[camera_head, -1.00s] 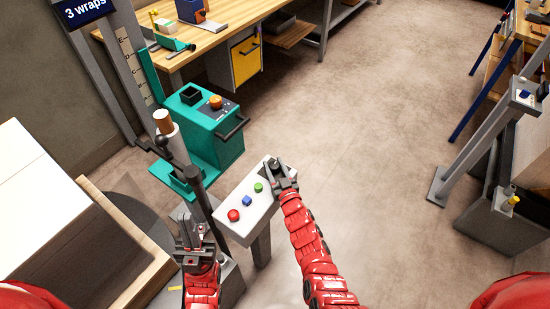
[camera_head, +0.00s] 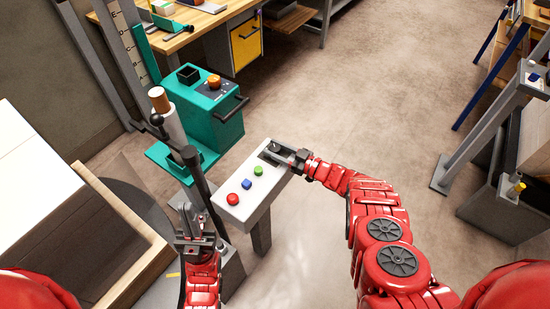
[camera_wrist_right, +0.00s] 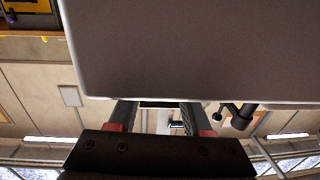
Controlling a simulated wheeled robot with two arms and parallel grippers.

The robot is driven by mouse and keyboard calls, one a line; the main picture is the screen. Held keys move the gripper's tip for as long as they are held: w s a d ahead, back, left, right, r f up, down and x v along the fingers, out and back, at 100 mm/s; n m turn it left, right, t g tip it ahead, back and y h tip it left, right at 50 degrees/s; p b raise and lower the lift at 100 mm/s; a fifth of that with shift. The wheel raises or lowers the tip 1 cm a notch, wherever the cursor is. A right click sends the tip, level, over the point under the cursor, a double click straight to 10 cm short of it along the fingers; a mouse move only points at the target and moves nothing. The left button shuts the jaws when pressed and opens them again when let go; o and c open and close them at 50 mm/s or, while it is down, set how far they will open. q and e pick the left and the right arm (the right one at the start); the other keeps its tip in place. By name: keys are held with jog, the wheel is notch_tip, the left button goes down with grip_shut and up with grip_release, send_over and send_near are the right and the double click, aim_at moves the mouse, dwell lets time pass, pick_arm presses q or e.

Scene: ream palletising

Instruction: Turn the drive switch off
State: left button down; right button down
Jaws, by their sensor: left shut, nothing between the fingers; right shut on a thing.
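A light grey control box (camera_head: 240,205) on a post stands in the middle of the head view. Its top carries a red button (camera_head: 233,199), a blue button (camera_head: 247,183), a green button (camera_head: 258,170) and, at the far end, a dark switch (camera_head: 272,147). My right gripper (camera_head: 276,152) is shut on this switch, which its fingers partly cover. In the right wrist view the box (camera_wrist_right: 200,50) hides the fingertips. My left gripper (camera_head: 188,222) is shut and empty, left of the box beside a dark upright pole.
A teal machine (camera_head: 205,120) with an orange knob (camera_head: 214,81) stands behind the box. A wooden-edged platform (camera_head: 125,215) with a large white block (camera_head: 40,185) is at the left. A workbench (camera_head: 185,32) is at the back.

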jog(key=shift+a+f+n+g+y+b, duration=0.1)
jog(key=shift+n+g+y+b, duration=0.65)
jog(key=shift+b, duration=1.75)
jog(key=shift+d+f+n+g+y+b, duration=0.1)
jog(key=shift+n+g+b, duration=0.8)
jog(key=shift+g+b, duration=1.15)
jog(key=shift+a+f+n+g+y+b, duration=0.1)
jog(key=shift+n+g+y+b, duration=0.55)
jog(key=shift+b, duration=2.25)
jog(key=shift+r+n+g+b, duration=0.25)
jog(key=shift+n+g+b, duration=0.25)
jog(key=shift+b, duration=0.35)
jog(key=shift+c, duration=1.6)
grip_release()
